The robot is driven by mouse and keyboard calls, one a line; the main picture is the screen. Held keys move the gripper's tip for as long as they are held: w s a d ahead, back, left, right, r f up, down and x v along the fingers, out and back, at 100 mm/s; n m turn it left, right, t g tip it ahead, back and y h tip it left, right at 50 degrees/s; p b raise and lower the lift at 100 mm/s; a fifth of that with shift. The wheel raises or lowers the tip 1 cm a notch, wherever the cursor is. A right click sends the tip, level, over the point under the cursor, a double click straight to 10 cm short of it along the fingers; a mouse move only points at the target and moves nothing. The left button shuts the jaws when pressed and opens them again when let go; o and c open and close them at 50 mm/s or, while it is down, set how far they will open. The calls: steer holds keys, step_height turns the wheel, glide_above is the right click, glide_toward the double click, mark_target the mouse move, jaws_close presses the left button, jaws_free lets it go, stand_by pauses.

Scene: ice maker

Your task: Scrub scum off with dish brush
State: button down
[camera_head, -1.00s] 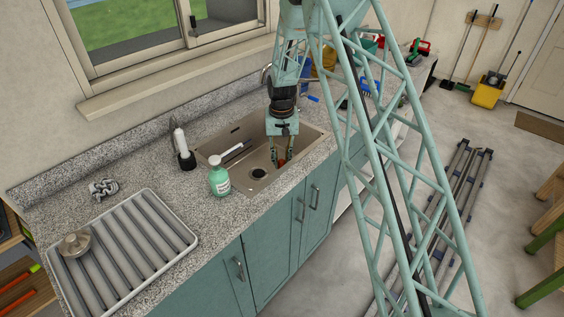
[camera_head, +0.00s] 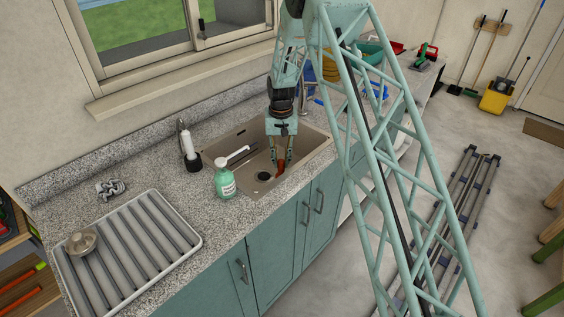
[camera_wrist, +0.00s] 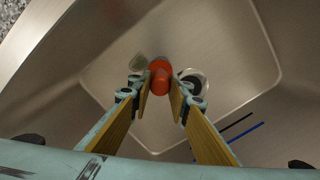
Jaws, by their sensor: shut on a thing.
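My gripper (camera_head: 279,166) reaches down into the sink, close beside the drain. It is shut on a red-orange handle, which I take to be the dish brush (camera_head: 280,169). In the wrist view the brush (camera_wrist: 160,76) shows end-on between the fingertips of my gripper (camera_wrist: 159,88), so its bristles are hidden. A small pale greenish patch (camera_wrist: 138,63), possibly scum, lies on the sink floor left of the brush. I cannot tell whether the brush touches the floor.
The metal sink (camera_head: 236,138) has a round drain (camera_head: 264,176), right of the brush in the wrist view. A green soap bottle (camera_head: 225,184) stands at its near-left rim. A white cylinder in a dark base (camera_head: 188,146) and a drying rack (camera_head: 180,222) stand left.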

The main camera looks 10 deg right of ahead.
steer(key=shift+s, duration=0.15)
steer(key=shift+s+d+b, duration=0.3)
steer(key=shift+s+d, duration=0.7)
steer(key=shift+s, duration=0.3)
steer(key=shift+s+d, duration=0.1)
steer(key=shift+s, duration=0.05)
steer(key=shift+s+d+f+b, duration=0.1)
steer(key=shift+s+d+b, duration=0.1)
steer(key=shift+s+d, duration=0.4)
steer(key=shift+s+d+f+b, duration=0.1)
steer(key=shift+s+d+b, duration=0.15)
steer(key=shift+s, duration=0.5)
steer(key=shift+w+a+r, duration=0.1)
steer(key=shift+w+a, duration=0.4)
steer(key=shift+w, duration=0.25)
steer(key=shift+w+a+r, duration=0.1)
steer(key=shift+w+a, duration=0.4)
steer(key=shift+w, duration=0.25)
steer(key=shift+w+a, duration=0.1)
steer(key=shift+w, duration=0.05)
